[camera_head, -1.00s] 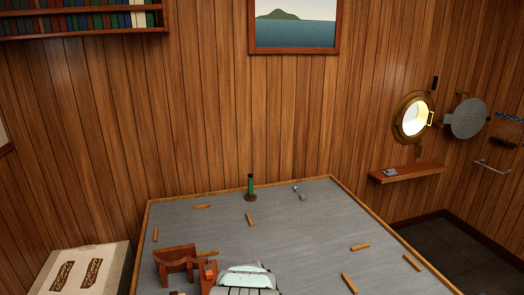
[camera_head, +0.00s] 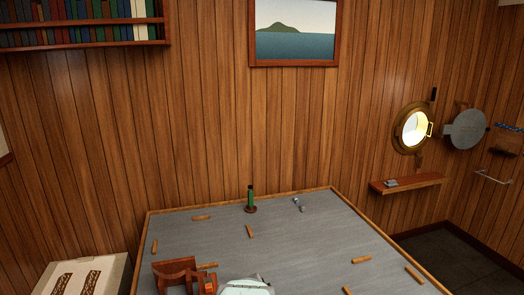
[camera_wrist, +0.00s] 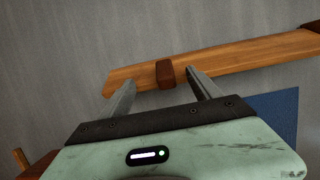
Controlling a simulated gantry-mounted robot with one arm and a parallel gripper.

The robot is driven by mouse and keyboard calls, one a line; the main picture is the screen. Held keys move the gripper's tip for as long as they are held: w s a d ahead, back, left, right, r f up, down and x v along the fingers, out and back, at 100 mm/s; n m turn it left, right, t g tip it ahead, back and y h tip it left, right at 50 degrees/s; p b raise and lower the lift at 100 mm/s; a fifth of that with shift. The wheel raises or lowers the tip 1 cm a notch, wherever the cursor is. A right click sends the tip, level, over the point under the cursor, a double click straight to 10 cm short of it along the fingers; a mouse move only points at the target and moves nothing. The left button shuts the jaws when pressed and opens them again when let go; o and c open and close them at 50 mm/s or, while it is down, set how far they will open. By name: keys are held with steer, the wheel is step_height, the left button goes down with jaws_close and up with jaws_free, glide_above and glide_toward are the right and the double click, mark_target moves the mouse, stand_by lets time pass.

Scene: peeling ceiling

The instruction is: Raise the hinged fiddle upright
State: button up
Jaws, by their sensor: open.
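In the wrist view a long orange-brown wooden bar (camera_wrist: 235,65) lies slanted over the grey surface. It looks like the hinged fiddle, lying flat. A dark brown block (camera_wrist: 165,74) sits on it near its left end. My gripper (camera_wrist: 161,79) is open, with one finger on each side of the block, the tips close to the bar's near edge. I cannot tell whether they touch it. In the head view my pale green gripper body (camera_head: 245,288) shows at the bottom edge, beside a reddish-brown wooden piece (camera_head: 178,271). The fingers are hidden there.
The grey table (camera_head: 300,245) has a raised wooden edge and several short wooden strips (camera_head: 250,231). A green bottle-like object (camera_head: 250,199) stands at the back, near small silver items (camera_head: 299,204). A blue patch (camera_wrist: 272,115) lies right of my gripper. A pale box (camera_head: 85,275) stands left.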

steer(key=shift+s+d+f, duration=0.2)
steer(key=shift+s+f, duration=0.15)
steer(key=shift+s, duration=0.1)
steer(key=r+p, duration=0.1)
steer(key=r, duration=0.1)
steer(key=r+p, duration=0.4)
steer(key=r, duration=0.1)
steer(key=shift+d, duration=0.25)
steer(key=shift+a+r+p, duration=0.2)
steer(key=shift+r+p, duration=0.45)
steer(key=shift+p, duration=0.2)
